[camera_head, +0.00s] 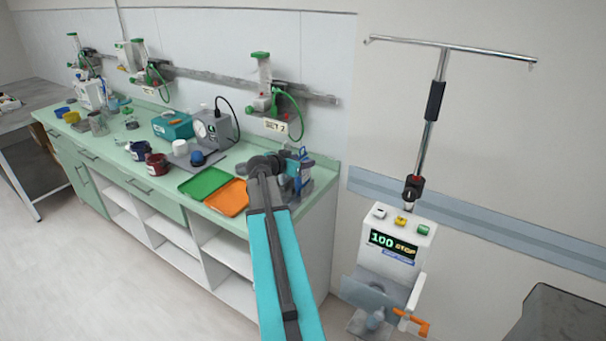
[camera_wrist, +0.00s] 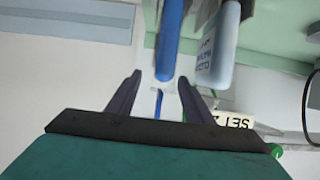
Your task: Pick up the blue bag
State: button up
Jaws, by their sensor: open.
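A blue thing (camera_head: 304,158), which looks like the blue bag, is at the right end of the green counter, partly hidden behind my gripper (camera_head: 290,170). In the wrist view, a narrow upright blue shape (camera_wrist: 169,40), likely the bag seen edge-on, is just beyond the fingertips and roughly in line with the gap. I cannot tell whether a finger touches the bag.
A pale blue container with printed text (camera_wrist: 218,50) is close beside the blue shape. An orange tray (camera_head: 226,197) and a green tray (camera_head: 205,183) lie left of my gripper. A pump on a stand (camera_head: 395,250) is at the right. The wall is close behind the counter.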

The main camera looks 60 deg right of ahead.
dwell(0.3)
jog(key=shift+p+x, duration=0.95)
jog(key=shift+x, duration=0.15)
jog(key=shift+p+x, duration=0.65)
jog(key=shift+x, duration=0.8)
jog(key=shift+w, duration=0.1)
grip_shut()
